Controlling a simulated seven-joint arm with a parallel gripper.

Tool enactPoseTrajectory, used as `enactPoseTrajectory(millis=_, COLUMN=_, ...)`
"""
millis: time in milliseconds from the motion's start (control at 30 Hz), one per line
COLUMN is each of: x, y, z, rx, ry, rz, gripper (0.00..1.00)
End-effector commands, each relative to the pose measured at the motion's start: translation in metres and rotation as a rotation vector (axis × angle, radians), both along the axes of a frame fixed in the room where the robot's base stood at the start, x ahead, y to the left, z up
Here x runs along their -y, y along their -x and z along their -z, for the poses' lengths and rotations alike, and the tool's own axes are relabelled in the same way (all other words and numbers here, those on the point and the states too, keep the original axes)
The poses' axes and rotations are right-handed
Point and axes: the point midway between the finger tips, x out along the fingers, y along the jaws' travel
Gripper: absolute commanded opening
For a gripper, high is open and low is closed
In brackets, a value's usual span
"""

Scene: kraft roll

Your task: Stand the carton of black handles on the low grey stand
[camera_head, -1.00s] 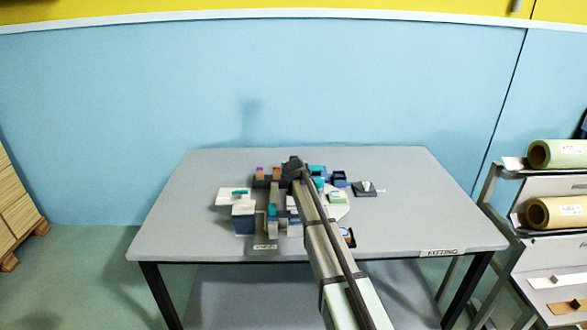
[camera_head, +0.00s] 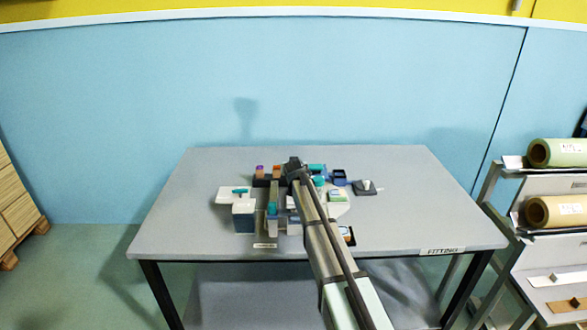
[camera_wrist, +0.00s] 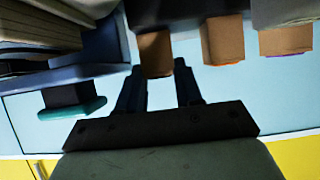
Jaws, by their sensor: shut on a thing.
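My gripper (camera_wrist: 160,88) is over the back middle of the table, and in the head view (camera_head: 293,165) my own arm covers much of it. The gripper is shut on this carton. Its contents are not visible, so I cannot tell whether it holds black handles. A low dark grey platform (camera_head: 357,191) with a small pale thing on it lies to the right; I cannot tell if it is the named stand.
Two similar cartons, one orange-topped (camera_head: 277,170) and one purple-topped (camera_head: 260,170), stand left of the gripper. The table's outer left and right are clear.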

Motion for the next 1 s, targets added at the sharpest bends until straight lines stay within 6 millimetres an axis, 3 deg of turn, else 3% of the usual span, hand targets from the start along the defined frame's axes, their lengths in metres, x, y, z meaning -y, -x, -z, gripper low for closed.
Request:
enactPoseTrajectory(millis=367, x=0.0, y=0.0, z=0.0035, rx=0.0, ry=0.0, rz=0.0, gripper=0.05)
enactPoseTrajectory(millis=400, x=0.0, y=-0.0001, z=0.0034, rx=0.001, ry=0.0, rz=0.0, gripper=0.39)
enactPoseTrajectory(millis=600, x=0.0, y=0.0, z=0.0033, rx=0.0, ry=0.0, rz=0.0, gripper=0.58)
enactPoseTrajectory(millis=700, x=0.0004, y=-0.0001, z=0.0033, rx=0.0, ry=0.0, rz=0.0, gripper=0.65)
enactPoseTrajectory(millis=1000, x=0.0021, y=0.0001, z=0.0034, rx=0.0, ry=0.003, rz=0.002, gripper=0.65)
